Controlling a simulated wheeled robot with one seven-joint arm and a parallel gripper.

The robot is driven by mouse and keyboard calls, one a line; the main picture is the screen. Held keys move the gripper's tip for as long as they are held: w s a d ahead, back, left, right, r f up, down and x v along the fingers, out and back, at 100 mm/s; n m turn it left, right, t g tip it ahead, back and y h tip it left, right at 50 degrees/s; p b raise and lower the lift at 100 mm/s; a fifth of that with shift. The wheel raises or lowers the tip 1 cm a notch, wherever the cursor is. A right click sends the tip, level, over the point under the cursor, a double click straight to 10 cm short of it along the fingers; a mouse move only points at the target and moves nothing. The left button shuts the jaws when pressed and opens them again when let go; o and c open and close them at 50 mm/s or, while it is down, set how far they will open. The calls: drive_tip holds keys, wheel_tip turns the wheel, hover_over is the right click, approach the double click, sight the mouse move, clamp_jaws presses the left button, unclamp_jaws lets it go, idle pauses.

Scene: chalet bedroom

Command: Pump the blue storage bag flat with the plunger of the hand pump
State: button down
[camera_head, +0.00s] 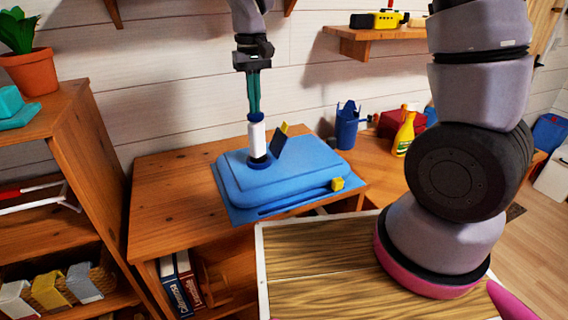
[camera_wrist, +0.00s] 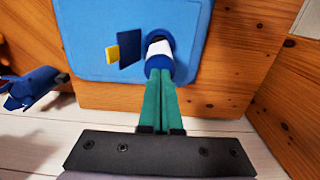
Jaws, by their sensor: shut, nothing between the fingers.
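The blue storage bag (camera_head: 300,166) lies on the wooden cabinet top and looks puffed up, with a raised flat top. The hand pump (camera_head: 257,140), a white cylinder with a blue top and dark base, stands upright on the bag's left part. My gripper (camera_head: 254,108) points down above the pump with its green fingers shut and empty. The fingertips are at the pump's blue top; whether they touch it I cannot tell. In the wrist view the closed fingers (camera_wrist: 159,84) reach the blue top of the pump (camera_wrist: 160,62). The plunger's height is hidden.
A dark blue flap (camera_head: 278,143) and a yellow piece stand beside the pump; a yellow cube (camera_head: 337,184) sits at the bag's front right. A blue cup (camera_head: 347,128) and yellow spray bottle (camera_head: 404,134) stand behind right. A shelf with a potted plant (camera_head: 30,66) is left.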

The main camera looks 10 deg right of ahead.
drive_tip(key=shift+r, duration=2.4)
wheel_tip(320, 180, up, 6)
drive_tip(key=s+d+r+m+t, duration=0.2)
drive_tip(key=s+d, duration=0.2)
drive_tip(key=d, duration=0.3)
drive_tip(key=s+d+r+m+t+y, duration=0.1)
drive_tip(key=s+d+r+m+t, duration=0.1)
drive_tip(key=d, duration=0.6)
drive_tip(key=s+d+r+m+t+y, duration=0.1)
drive_tip(key=s+d+r+m+t, duration=0.2)
drive_tip(key=s+d, duration=0.3)
drive_tip(key=shift+s+d+r, duration=0.15)
drive_tip(key=shift+d+r, duration=0.6)
drive_tip(key=shift+d, duration=0.15)
